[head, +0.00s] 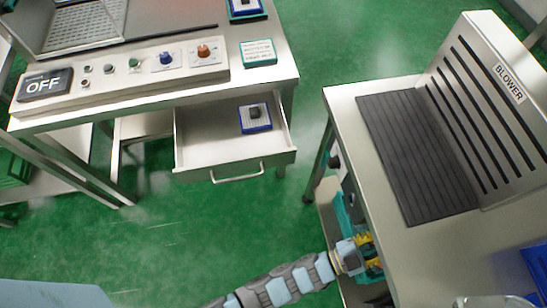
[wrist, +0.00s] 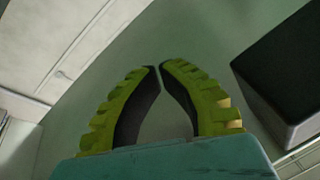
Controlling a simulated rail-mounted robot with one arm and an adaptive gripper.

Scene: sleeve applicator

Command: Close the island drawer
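A pale metal drawer (head: 220,158) with a bar handle (head: 237,174) is pulled out beneath the control-panel table at upper left in the head view. A small blue tray with a dark piece (head: 255,118) lies inside it. My gripper (head: 370,251) is low at the left side of the blower table, well right of and apart from the drawer. In the wrist view its two yellow-green ribbed fingers (wrist: 160,68) curve together with tips meeting or nearly so, and nothing between them. The blower table partly hides my gripper in the head view.
The blower table (head: 365,150) stands at right with a black ribbed mat (head: 415,150). The control panel (head: 120,75) shows OFF above the drawer. Green floor (head: 220,220) is clear in front of the drawer. A dark box (wrist: 290,75) is close at right in the wrist view.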

